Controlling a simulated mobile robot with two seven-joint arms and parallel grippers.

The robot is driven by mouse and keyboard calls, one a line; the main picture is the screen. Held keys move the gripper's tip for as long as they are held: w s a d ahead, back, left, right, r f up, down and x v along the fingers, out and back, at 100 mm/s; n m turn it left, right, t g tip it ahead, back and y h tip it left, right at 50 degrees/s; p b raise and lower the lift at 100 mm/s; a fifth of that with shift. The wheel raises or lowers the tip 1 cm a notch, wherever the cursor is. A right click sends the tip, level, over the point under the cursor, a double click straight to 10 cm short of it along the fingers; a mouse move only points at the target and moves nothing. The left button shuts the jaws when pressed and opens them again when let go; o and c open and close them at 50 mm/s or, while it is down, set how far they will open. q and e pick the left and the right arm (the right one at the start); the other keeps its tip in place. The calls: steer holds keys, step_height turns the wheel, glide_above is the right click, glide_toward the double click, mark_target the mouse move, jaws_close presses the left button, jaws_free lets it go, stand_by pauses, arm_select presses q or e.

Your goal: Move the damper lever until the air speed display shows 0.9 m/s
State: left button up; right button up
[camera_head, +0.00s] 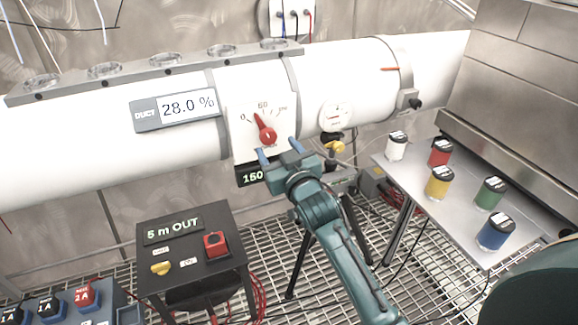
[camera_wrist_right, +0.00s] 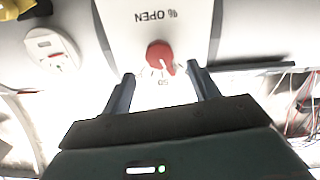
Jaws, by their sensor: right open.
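The damper lever is a red knob with a pointer (camera_head: 266,134) on a white dial plate (camera_head: 246,113) on the duct. Its pointer leans up and left, between 0 and 50. The same red knob (camera_wrist_right: 160,54) shows in the right wrist view, under "% OPEN". My right gripper (camera_head: 278,149) is open just below the knob, fingers apart. In the wrist view its fingertips (camera_wrist_right: 161,72) stand either side of the knob, and contact is not visible. A black display (camera_head: 251,175) below the plate reads "150", its rest hidden by my gripper. My left gripper is not in view.
A duct display (camera_head: 187,107) reads 28.0 %. A round gauge (camera_head: 335,117) and yellow handle (camera_head: 334,147) sit right of the dial. A steel table (camera_head: 459,208) holds several coloured jars. A black "5 m OUT" box (camera_head: 188,238) stands lower left. The floor is grating.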

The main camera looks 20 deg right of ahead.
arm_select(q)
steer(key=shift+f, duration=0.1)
arm_select(e)
steer(key=s, duration=0.7)
steer(key=shift+d, duration=0.1)
arm_select(q)
steer(key=p, duration=0.2)
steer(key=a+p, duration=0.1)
steer(key=p, duration=0.1)
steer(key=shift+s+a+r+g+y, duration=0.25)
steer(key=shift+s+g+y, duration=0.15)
arm_select(e)
steer(key=s+a+f+g+y, duration=0.1)
steer(key=s+a+f+g, duration=0.1)
steer(key=s+f, duration=0.7)
steer(key=s+a+f+n+g+y, duration=0.1)
steer(key=s+f+g, duration=0.4)
steer(key=s+f, duration=0.5)
steer(key=s+a, duration=0.1)
steer(key=s, duration=0.1)
steer(key=shift+s+a+y, duration=0.4)
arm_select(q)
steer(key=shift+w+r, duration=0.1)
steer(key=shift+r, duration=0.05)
arm_select(e)
steer(key=shift+f, duration=0.1)
stand_by(3.6)
